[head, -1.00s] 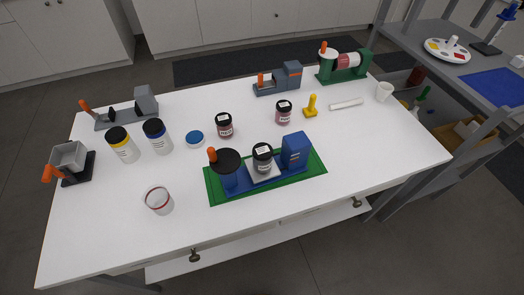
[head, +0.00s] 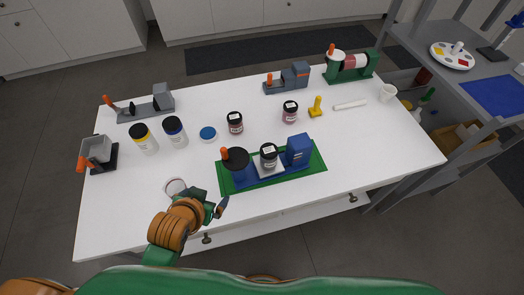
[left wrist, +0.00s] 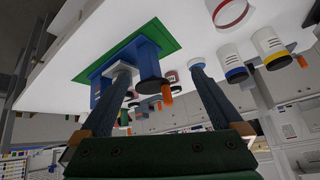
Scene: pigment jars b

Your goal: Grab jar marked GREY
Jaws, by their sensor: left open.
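A dark grey jar with a black lid and white label (head: 268,157) stands upright in the blue fixture (head: 299,150) on a green mat (head: 314,167). Its lettering is too small to read. Two similar jars, with reddish (head: 235,123) and pinkish (head: 290,112) contents, stand behind it. My left gripper (head: 213,199) is open and empty near the table's front edge, left of and in front of the fixture. My right gripper is out of view.
An orange-topped handle (head: 224,154) rises from the fixture's left end. The table's right front is clear.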

